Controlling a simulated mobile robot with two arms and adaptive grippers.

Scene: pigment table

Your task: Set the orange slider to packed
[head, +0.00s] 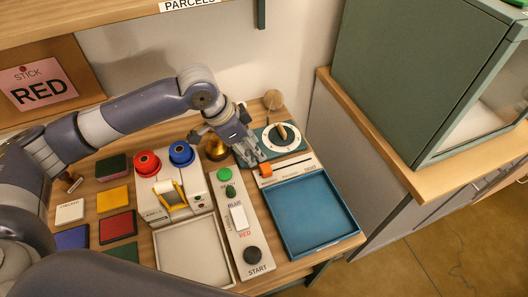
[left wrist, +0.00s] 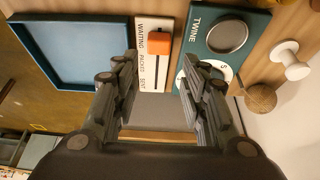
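The orange slider (head: 265,170) sits at the left end of its pale labelled plate (head: 292,168) in the head view. In the left wrist view the orange slider (left wrist: 160,43) is beside the word WAITING, with PACKED and SENT further along the plate (left wrist: 153,79). My left gripper (head: 256,156) is just above and behind the slider in the head view. In the left wrist view my left gripper (left wrist: 160,68) is open and empty, its fingers spread to either side of the slider's plate. My right gripper is not in view.
A blue tray (head: 357,232) lies in front of the slider plate. A green twine panel with a dial (head: 292,146) stands behind it. A button panel (head: 241,226) and a machine with red and blue spools (head: 148,163) are to the left. A green cabinet (head: 405,75) stands right.

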